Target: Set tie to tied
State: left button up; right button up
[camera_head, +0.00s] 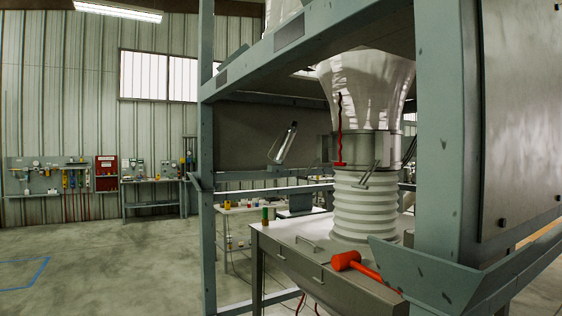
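A white bulk bag (368,75) hangs in the grey steel frame, narrowing downward to a grey collar or clamp section (362,146). A thin red tie (340,132), dark at its upper end, hangs down the front left of the bag's neck. Its lower end is near the collar's lower edge. I see no loop or knot in it, and the back of the neck is hidden. A pale ribbed bellows (364,205) stands below the collar, on the metal hopper top. Neither of my grippers shows.
A grey post (438,120) and an angled plate (425,275) stand close in front on the right. An orange-red mallet (346,261) lies on the hopper top (290,232). Open floor (110,265) lies to the left. Benches and a tool board (48,176) line the far wall.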

aim_at(340, 163)
jog(key=i+j+z, duration=0.25)
jog(key=j+z, duration=0.3)
jog(key=i+j, duration=0.6)
jog(key=i+j+u, duration=0.1)
jog(key=i+j, duration=0.45)
jog(key=i, duration=0.15)
jog(key=i+j, duration=0.55)
jog(key=i+u, duration=0.05)
jog(key=i, duration=0.05)
